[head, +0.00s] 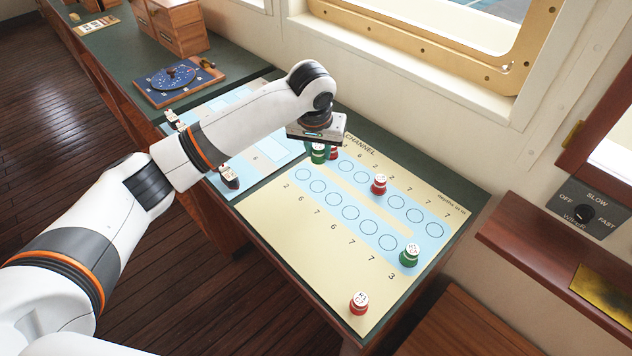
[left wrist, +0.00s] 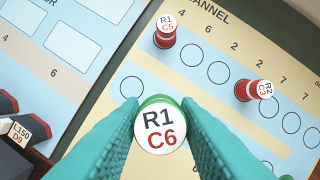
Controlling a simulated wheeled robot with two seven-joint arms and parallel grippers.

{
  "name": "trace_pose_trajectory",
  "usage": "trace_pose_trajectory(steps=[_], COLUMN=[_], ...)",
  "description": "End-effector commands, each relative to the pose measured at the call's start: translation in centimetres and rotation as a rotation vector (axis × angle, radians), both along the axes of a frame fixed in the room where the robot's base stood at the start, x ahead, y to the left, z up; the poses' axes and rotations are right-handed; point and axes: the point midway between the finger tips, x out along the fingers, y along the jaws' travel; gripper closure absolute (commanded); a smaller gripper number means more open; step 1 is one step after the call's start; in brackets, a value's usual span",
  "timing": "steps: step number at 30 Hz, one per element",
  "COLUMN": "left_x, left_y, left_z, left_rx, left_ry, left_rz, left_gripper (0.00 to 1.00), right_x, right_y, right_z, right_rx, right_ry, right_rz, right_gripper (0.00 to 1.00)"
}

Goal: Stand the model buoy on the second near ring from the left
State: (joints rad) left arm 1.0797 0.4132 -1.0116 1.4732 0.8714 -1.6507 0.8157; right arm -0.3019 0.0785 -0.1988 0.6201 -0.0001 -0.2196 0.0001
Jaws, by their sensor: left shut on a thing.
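My left gripper (head: 318,146) is shut on a green model buoy (head: 318,154) with a white top. In the left wrist view the buoy top (left wrist: 160,128) reads R1 C6 between the teal fingers. It is over the left end of the channel chart (head: 283,215); whether its base touches the chart is hidden. The near row's leftmost ring (head: 302,174) is empty and also shows in the left wrist view (left wrist: 131,87). The second near ring from the left (head: 318,187) is empty in the head view. My right gripper is not in view.
Red buoys stand on the far row's left end (head: 334,153) and farther right (head: 379,184). Another green buoy (head: 409,255) stands at the near row's right end. A red buoy (head: 359,302) stands off the rings at the front. A blue chart (head: 257,157) with dark pieces lies left.

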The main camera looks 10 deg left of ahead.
Motion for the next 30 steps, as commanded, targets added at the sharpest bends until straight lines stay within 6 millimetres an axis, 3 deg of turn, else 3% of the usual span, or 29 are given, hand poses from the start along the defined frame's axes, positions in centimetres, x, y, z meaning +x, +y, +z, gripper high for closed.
trace_pose_trajectory(steps=[6, 18, 30], left_x=[-0.1, -0.1, -0.1], left_y=[0.1, 0.1, 0.0], left_z=[-3.9, -8.5, -9.2], left_rx=[0.002, 0.003, 0.001], left_ry=[0.003, 0.003, 0.002], left_rz=[0.001, 0.002, 0.0], left_gripper=[0.92, 0.92, 0.92], right_x=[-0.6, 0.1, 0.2], right_y=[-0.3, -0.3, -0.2], right_z=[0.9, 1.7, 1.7], right_rx=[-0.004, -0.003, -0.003], right_ry=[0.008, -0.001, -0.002], right_rz=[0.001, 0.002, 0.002], right_gripper=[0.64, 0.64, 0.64])
